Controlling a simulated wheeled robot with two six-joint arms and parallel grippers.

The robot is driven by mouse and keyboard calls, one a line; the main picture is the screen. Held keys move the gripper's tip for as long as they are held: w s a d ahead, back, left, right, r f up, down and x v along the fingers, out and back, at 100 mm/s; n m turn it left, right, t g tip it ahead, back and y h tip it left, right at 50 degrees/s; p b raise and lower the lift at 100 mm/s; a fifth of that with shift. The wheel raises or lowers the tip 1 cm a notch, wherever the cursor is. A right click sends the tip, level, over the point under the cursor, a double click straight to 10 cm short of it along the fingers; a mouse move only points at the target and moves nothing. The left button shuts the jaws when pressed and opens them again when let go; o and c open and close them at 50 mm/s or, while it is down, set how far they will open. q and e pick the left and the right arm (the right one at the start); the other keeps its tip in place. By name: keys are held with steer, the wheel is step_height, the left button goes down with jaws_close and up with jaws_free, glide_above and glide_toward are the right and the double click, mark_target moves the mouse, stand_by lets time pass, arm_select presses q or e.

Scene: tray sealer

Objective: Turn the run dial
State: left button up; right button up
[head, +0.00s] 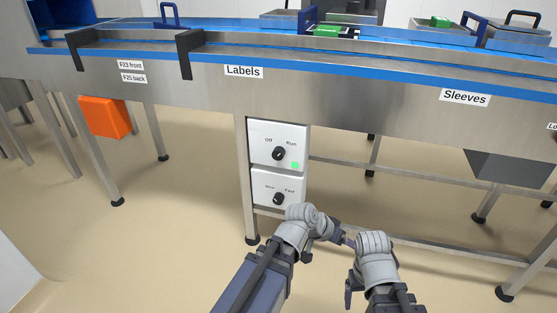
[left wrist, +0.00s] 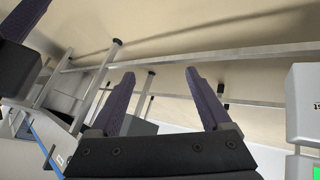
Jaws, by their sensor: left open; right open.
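The run dial (head: 279,153) is a black round knob on a white panel marked Off and Run, with a lit green square beside it. Its pointer is too small to read surely. In the left wrist view the panel (left wrist: 302,105) shows only in part at the right edge, and the dial is out of frame. My left gripper (left wrist: 159,75) is open and empty; in the head view it is below and right of the panels, apart from the dial. My right gripper (head: 350,285) is open, lower and nearer me, also clear of the dial.
A second black dial (head: 279,198) marked Fast sits on the panel below. The conveyor (head: 345,85) with Labels and Sleeves signs runs above. A metal leg (head: 247,180) stands left of the panels. An orange box (head: 105,118) hangs at the left. The floor before the panels is clear.

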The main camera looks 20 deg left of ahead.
arm_select(q)
steer(key=w+a+r+n+t+h+b, duration=0.1)
steer(key=w+a+r+n+t+b, duration=0.25)
steer(key=w+a+t, duration=0.4)
steer(key=n+t+y+b, duration=0.3)
steer(key=n+t+y, duration=0.2)
steer(key=n+y, duration=0.35)
glide_toward(277, 156)
steer(key=w, duration=0.2)
steer(key=shift+w+a+f, duration=0.1)
steer(key=shift+w+a, duration=0.1)
steer(key=shift+w, duration=1.75)
steer(key=shift+w+a+f, duration=0.1)
steer(key=shift+w+a, duration=0.1)
steer(key=shift+w, duration=1.8)
arm_select(e)
step_height(277, 156, down, 7)
steer(key=shift+f, duration=0.1)
arm_select(q)
jaws_close()
